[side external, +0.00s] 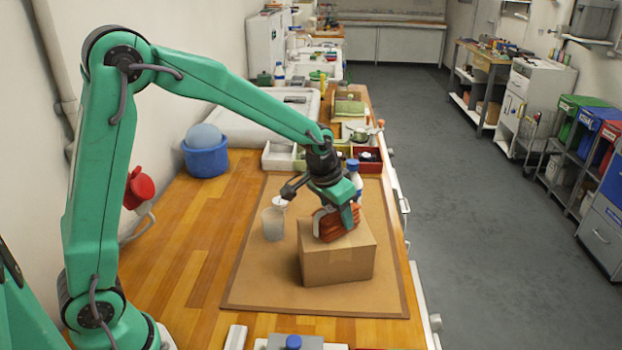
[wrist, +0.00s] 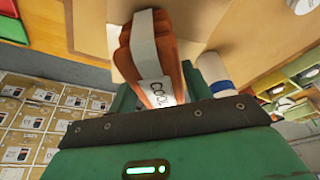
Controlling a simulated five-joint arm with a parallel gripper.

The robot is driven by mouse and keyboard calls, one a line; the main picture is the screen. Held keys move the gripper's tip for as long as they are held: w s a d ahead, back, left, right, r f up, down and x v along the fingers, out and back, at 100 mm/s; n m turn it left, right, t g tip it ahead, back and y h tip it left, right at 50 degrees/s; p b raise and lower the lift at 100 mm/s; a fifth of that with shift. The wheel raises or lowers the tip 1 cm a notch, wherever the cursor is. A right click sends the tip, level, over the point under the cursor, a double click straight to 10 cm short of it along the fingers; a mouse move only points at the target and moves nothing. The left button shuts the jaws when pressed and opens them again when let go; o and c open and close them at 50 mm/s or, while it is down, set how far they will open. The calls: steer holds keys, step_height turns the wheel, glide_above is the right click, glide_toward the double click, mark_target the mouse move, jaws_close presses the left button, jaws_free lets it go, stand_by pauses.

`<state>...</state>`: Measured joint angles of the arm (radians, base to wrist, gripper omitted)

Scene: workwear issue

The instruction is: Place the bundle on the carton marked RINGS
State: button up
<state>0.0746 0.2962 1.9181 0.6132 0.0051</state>
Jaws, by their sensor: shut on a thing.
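The bundle (side external: 336,224) is orange-red folded cloth with a white band. My gripper (side external: 346,212) is shut on the bundle and points down over a plain brown carton (side external: 338,266). The bundle is at the carton's top face; I cannot tell whether it rests there or hangs just above. No marking shows on the carton's visible sides, so the word RINGS cannot be read. In the wrist view my gripper (wrist: 160,95) has its fingers either side of the bundle.
The carton stands on a brown mat (side external: 258,287) on the wooden bench. A translucent cup (side external: 273,224) and a blue-capped white bottle (side external: 353,172) stand behind it. A divided tray (side external: 283,157) and a blue tub (side external: 205,156) are farther back. The mat's front left is clear.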

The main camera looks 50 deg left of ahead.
steer(key=o, duration=1.1)
steer(key=v, duration=1.1)
steer(key=shift+w, duration=0.1)
steer(key=shift+s+r, duration=0.25)
steer(key=shift+r, duration=0.3)
